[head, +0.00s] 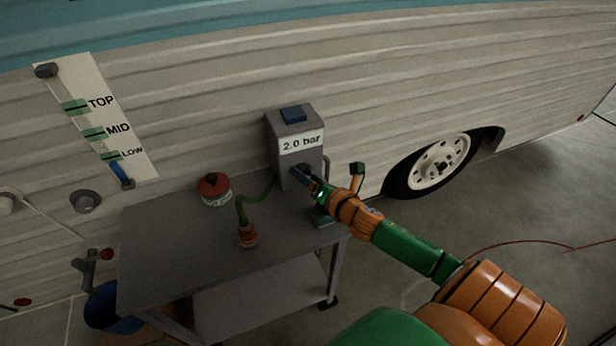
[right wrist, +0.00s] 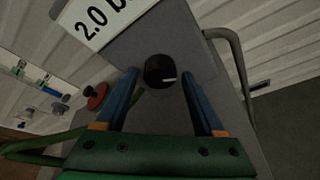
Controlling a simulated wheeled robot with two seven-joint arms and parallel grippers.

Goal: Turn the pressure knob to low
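The pressure knob (right wrist: 157,68) is a round black dial with a white pointer mark facing right in the right wrist view. It sits on the front of a grey box (head: 285,153) with a blue top button and a label reading "2.0 bar" (head: 303,143). My right gripper (head: 309,179) is open, its blue fingers reaching toward the box front. In the right wrist view the fingers (right wrist: 159,79) stand to either side of the knob, with gaps on both sides. In the head view the gripper mostly hides the knob. My left gripper is not in view.
The box stands on a grey cart (head: 165,245) against the camper wall. A red-topped can (head: 214,190) and a green hose with an orange fitting (head: 248,236) are left of it. A TOP/MID/LOW gauge panel (head: 115,125) is on the wall. A wheel (head: 437,165) is at right.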

